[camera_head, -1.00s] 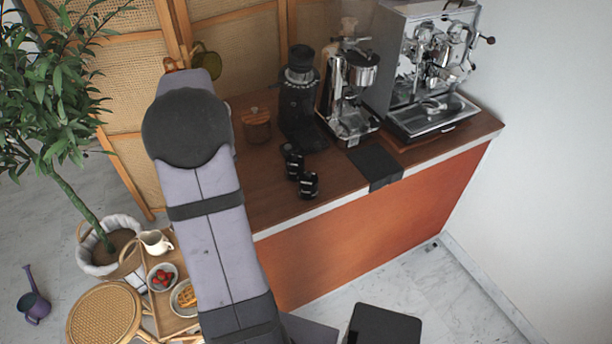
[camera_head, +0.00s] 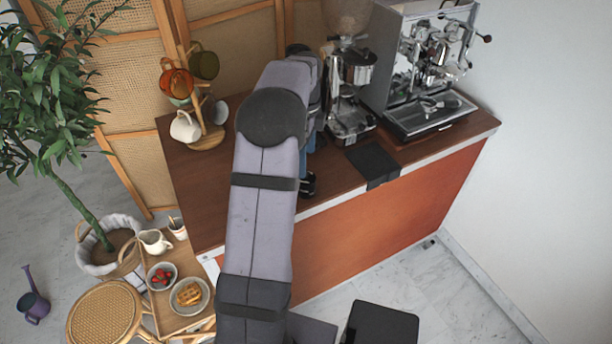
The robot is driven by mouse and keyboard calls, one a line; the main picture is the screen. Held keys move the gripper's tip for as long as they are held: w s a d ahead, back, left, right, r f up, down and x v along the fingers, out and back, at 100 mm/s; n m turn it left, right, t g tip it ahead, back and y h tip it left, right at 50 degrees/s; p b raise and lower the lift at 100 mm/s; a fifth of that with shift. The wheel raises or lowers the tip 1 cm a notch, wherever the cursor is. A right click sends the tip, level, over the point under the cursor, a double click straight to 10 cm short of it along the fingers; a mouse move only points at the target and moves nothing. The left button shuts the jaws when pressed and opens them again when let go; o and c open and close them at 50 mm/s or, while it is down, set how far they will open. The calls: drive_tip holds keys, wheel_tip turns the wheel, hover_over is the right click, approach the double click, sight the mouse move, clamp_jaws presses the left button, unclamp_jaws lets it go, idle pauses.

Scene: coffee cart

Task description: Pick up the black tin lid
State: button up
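A small black item (camera_head: 308,186), perhaps the black tin or its lid, shows at the right edge of my arm, near the counter's front edge. Most of it is hidden, and I cannot make out a separate lid. My arm reaches up over the counter and bends down at the wrist, just behind this item. Only a sliver of my wrist and gripper (camera_head: 316,138) shows past the arm. The fingertips are hidden, so I cannot see whether they are open, shut or touching anything.
A mug tree (camera_head: 211,132) with several mugs stands at the counter's left. A grinder (camera_head: 352,95) and an espresso machine (camera_head: 425,75) stand right of my wrist. A black mat (camera_head: 373,163) lies at the front edge.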

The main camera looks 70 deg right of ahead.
drive_tip(key=shift+a+f+p, duration=0.1)
drive_tip(key=shift+f+p, duration=1.25)
drive_tip(key=shift+f, duration=1.25)
drive_tip(key=shift+c, duration=0.7)
drive_tip(key=c, duration=1)
